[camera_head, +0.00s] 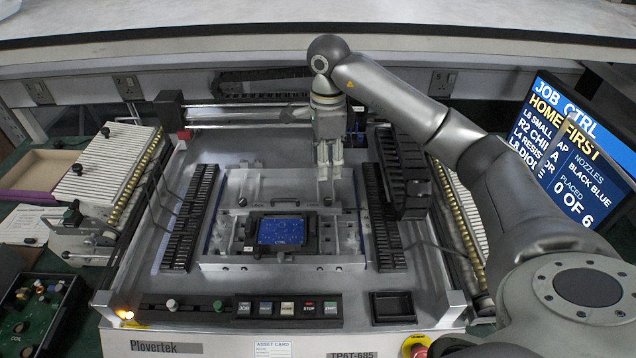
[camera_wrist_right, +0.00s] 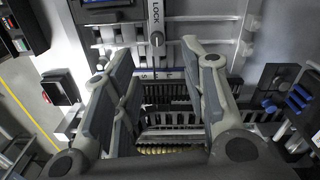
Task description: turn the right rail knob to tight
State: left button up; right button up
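The right rail knob (camera_head: 327,202) is a small dark knob on the back rail of the board holder. My right gripper (camera_head: 329,177) points down, above and slightly behind the knob. In the wrist view its two fingers stand well apart, with the knob between their tips in the picture and nothing gripped. The gripper appears apart from the knob. The knob's tight mark is not readable. My left gripper is not in view.
A matching left rail knob (camera_head: 243,202) sits on the same rail. A blue board (camera_head: 281,231) lies in the black holder just in front. Black slotted strips (camera_head: 192,220) flank the rails. A black cable chain (camera_head: 404,180) stands right of the gripper. A screen (camera_head: 580,140) is at the far right.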

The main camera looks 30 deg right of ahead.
jog(key=p, duration=0.2)
send_over(327, 199)
jog(key=f, duration=0.4)
jog(key=shift+s+f, duration=0.1)
jog(key=shift+s, duration=0.2)
jog(key=f, duration=0.5)
jog(key=shift+w+p, duration=0.3)
jog(key=shift+p, duration=0.1)
jog(key=shift+s+f, duration=0.1)
jog(key=shift+f, duration=0.2)
jog(key=shift+c, duration=0.6)
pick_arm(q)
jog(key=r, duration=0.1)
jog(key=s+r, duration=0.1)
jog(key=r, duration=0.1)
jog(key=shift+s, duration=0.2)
pick_arm(e)
grip_shut()
